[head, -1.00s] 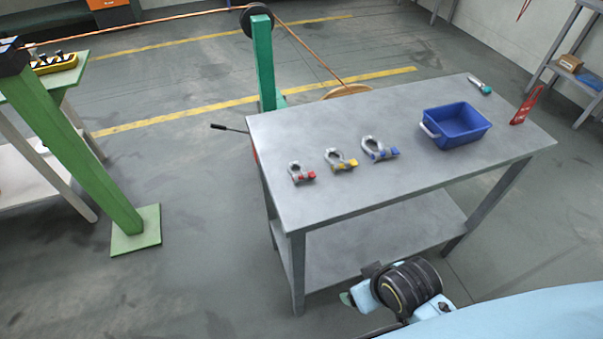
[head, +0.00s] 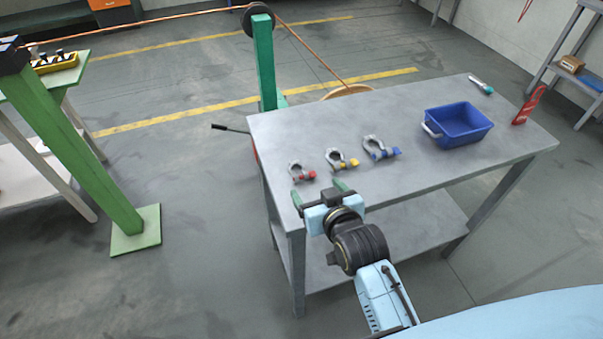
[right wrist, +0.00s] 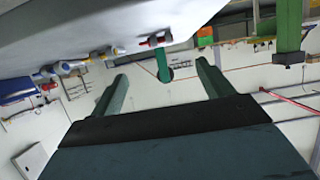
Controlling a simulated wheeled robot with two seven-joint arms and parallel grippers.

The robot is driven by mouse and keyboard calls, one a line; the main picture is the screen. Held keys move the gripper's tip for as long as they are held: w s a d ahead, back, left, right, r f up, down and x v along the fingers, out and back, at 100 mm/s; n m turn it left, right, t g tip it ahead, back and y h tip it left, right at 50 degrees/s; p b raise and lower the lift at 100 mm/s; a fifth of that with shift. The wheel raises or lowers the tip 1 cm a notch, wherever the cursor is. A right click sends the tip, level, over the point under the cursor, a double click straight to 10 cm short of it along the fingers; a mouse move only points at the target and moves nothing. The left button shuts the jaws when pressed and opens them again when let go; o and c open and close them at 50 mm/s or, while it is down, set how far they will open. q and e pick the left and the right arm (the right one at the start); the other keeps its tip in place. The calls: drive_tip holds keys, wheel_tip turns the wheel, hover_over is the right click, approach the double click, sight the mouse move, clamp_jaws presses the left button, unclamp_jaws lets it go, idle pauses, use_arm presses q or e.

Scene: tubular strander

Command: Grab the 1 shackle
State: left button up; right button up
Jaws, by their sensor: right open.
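Three shackles stand in a row on the grey table (head: 400,185): one with a red pin (head: 301,172), one with a yellow pin (head: 342,160) and a larger one with a blue pin (head: 381,149). My right gripper (head: 318,191) is open and empty at the table's front edge, just in front of the red and yellow shackles, touching neither. In the right wrist view, its green fingers (right wrist: 160,85) are spread apart, and the red shackle (right wrist: 155,41), yellow shackle (right wrist: 105,52) and blue shackle (right wrist: 50,71) show beyond them. My left gripper is not in view.
A blue bin (head: 458,126) stands on the right half of the table. A small teal-handled tool (head: 481,86) and a red object (head: 528,105) lie near the right end. A green post (head: 264,65) rises behind the table.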

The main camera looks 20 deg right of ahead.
sight(305, 175)
drive_tip(key=x, duration=0.3)
drive_tip(key=shift+w+f, duration=0.2)
drive_tip(key=shift+w, duration=0.15)
drive_tip(key=shift+f+b+x, duration=0.15)
drive_tip(key=shift+b+x, duration=0.25)
drive_tip(key=shift+x, duration=1)
drive_tip(key=shift+f+b+x, duration=0.15)
drive_tip(key=shift+b+x, duration=0.25)
drive_tip(key=shift+x, duration=1)
drive_tip(key=shift+s+d, duration=0.15)
drive_tip(key=shift+s, duration=0.05)
drive_tip(key=shift+r, duration=0.1)
drive_tip(key=c, duration=1.2)
